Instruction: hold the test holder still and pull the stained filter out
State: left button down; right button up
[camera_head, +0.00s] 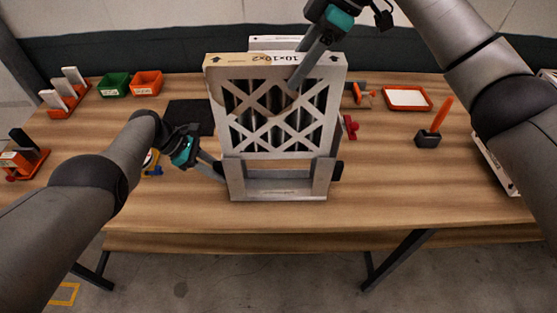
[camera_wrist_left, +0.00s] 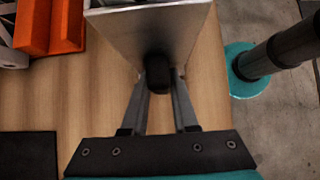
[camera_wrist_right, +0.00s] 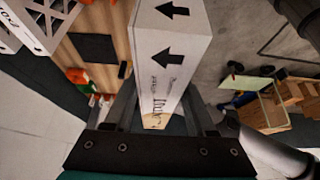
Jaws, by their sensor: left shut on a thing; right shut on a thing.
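The stained filter (camera_head: 328,98) stands upright in the head view, a white-framed panel with a lattice front and brown staining at its upper left. Its lower part meets the grey metal test holder (camera_head: 278,194) on the table, with an open gap below the filter. My left gripper (camera_head: 219,172) is shut on the black knob (camera_wrist_left: 158,72) at the holder's left side. My right gripper (camera_head: 297,76) is shut on the filter's top edge, one finger down its front. The filter's printed edge (camera_wrist_right: 172,50) lies between the fingers in the right wrist view. The rear finger is hidden in the head view.
Another white box (camera_head: 272,42) stands behind the filter. Green (camera_head: 114,86) and orange (camera_head: 146,83) bins and a black mat (camera_head: 191,117) are to the left. A red-rimmed tray (camera_head: 407,98) and an orange-handled tool (camera_head: 436,122) are to the right. The table's front strip is clear.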

pick_arm(q)
jog(key=shift+r, duration=0.1)
pick_arm(e)
jog(key=shift+r, duration=0.85)
jog(key=shift+r, duration=1.9)
jog(key=shift+r, duration=2)
pick_arm(q)
jog(key=c, duration=0.7)
grip_release()
jog(key=shift+o, duration=0.5)
pick_arm(e)
notch_tip(320, 180, up, 2)
jog(key=shift+r, duration=0.15)
